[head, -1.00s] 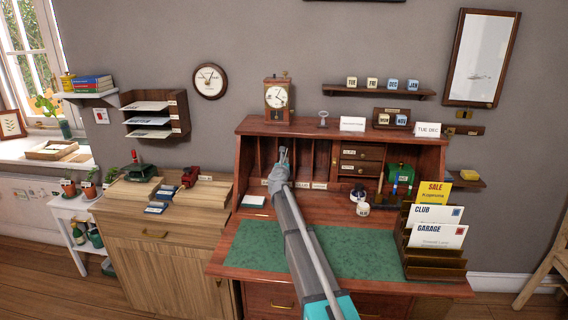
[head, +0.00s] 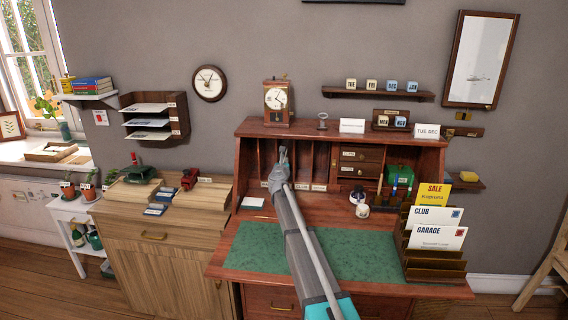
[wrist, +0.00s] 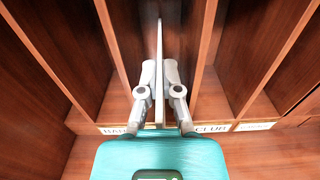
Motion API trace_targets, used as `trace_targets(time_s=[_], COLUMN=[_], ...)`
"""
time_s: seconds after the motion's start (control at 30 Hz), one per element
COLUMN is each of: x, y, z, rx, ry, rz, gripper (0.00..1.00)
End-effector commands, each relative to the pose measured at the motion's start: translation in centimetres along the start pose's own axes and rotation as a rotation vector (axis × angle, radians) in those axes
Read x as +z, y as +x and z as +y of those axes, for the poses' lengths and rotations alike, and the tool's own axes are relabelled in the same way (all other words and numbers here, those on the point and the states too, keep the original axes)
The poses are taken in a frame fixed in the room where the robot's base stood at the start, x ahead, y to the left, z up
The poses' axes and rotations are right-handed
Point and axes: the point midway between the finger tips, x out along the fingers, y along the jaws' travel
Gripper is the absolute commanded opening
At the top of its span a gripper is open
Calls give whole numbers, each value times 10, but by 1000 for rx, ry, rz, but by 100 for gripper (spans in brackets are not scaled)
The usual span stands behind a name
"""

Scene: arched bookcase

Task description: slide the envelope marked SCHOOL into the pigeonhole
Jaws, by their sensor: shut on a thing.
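My gripper (wrist: 160,95) is shut on a thin pale envelope (wrist: 159,50), seen edge-on and upright in the wrist view. Its writing is hidden at this angle. The envelope stands between two wooden dividers, inside a pigeonhole (wrist: 188,60) of the desk. My fingers are also between these dividers. A label starting "BA" (wrist: 115,131) is just left of the gripper and a CLUB label (wrist: 212,129) just right; any label directly below is hidden by the gripper. In the head view my gripper (head: 283,155) reaches into the row of pigeonholes, and the envelope cannot be made out.
A stepped rack (head: 434,267) on the desk's right holds SALE, CLUB and GARAGE envelopes. Ink bottles (head: 360,204) stand right of my arm.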

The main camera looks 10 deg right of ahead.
Motion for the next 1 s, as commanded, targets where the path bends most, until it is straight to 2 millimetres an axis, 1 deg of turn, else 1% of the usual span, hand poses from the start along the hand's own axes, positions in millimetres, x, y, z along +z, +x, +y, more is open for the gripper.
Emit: trace_targets(time_s=[1.0], x=[0], y=[18], z=[0], rx=[0], ry=[0], rz=[0], gripper=[0])
